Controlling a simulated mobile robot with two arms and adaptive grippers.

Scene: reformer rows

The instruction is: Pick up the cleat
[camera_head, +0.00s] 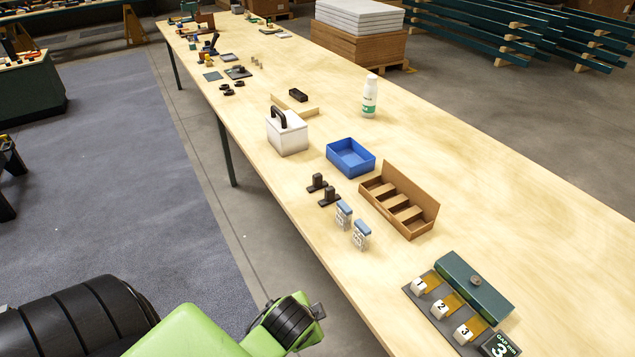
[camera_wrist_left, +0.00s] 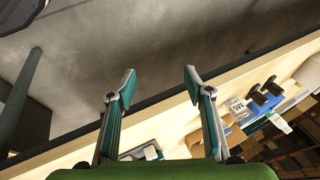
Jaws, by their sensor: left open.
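Two dark upright pieces on flat bases, (camera_head: 317,183) and (camera_head: 329,197), stand on the bench, left of the brown divided box. They look most like cleats, but I cannot tell for sure. In the left wrist view similar dark pieces (camera_wrist_left: 258,98) show at the right, beside a bag labelled M6. My left gripper (camera_wrist_left: 160,82) is open, with nothing between its fingers. In the head view its green arm comes in at the bottom, off the bench's near edge, and the fingers are mostly hidden. My right gripper is not in view.
Two small clear bags (camera_head: 343,214) with blue tops stand beside the dark pieces. Near them are the brown divided box (camera_head: 425,203), a blue bin (camera_head: 350,158), a white box with a black handle (camera_head: 287,135) and a numbered fixture (camera_head: 475,285). The bench's right side is clear.

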